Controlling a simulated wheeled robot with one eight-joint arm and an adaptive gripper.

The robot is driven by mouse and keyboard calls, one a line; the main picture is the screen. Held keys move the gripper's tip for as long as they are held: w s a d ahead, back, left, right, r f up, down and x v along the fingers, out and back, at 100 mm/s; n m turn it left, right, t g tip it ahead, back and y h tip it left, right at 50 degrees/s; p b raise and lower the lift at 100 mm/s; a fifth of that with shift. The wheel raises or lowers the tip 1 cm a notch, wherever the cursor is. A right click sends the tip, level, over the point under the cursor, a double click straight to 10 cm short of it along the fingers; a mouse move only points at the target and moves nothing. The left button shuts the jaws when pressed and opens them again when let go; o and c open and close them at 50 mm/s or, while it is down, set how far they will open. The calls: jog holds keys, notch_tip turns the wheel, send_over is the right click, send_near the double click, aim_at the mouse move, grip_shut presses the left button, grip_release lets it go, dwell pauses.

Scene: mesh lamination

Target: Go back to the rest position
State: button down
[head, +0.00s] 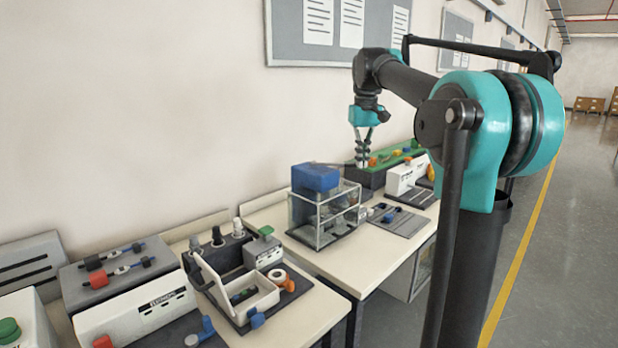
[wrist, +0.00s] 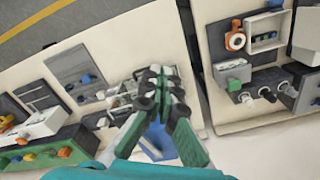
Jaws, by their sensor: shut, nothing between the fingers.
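My gripper (head: 362,152) hangs from my teal and black arm over the far bench in the head view, just behind the clear box with the blue block. In the wrist view my gripper (wrist: 158,72) points down with its fingers together and nothing between them. Below it in that view are a blue block (wrist: 160,141) and parts of the clear box, partly hidden by the fingers. The gripper appears above these things; whether it touches any of them I cannot tell.
The clear box (head: 335,222) stands on the far bench (head: 272,217). A green-topped unit (head: 396,155) and a grey plate (head: 402,221) lie beyond it. A white open box (head: 250,300) stands on the nearer bench. A notice board (head: 290,40) hangs on the wall.

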jog(key=s+d+f+m+t, duration=0.1)
jog(key=s+f, duration=0.7)
jog(key=f, duration=0.4)
jog(key=s+d+f+m+t, duration=0.1)
jog(key=s+f, duration=0.8)
jog(key=f, duration=0.3)
jog(key=s+d+f+t, duration=0.1)
jog(key=s+f+t, duration=0.1)
jog(key=s+f, duration=0.7)
notch_tip(320, 180, down, 4)
jog(key=shift+s+d+r+m, duration=0.15)
jog(key=shift+s+d+m, duration=0.1)
jog(key=shift+d+m, duration=0.15)
jog(key=c, duration=2.2)
grip_release()
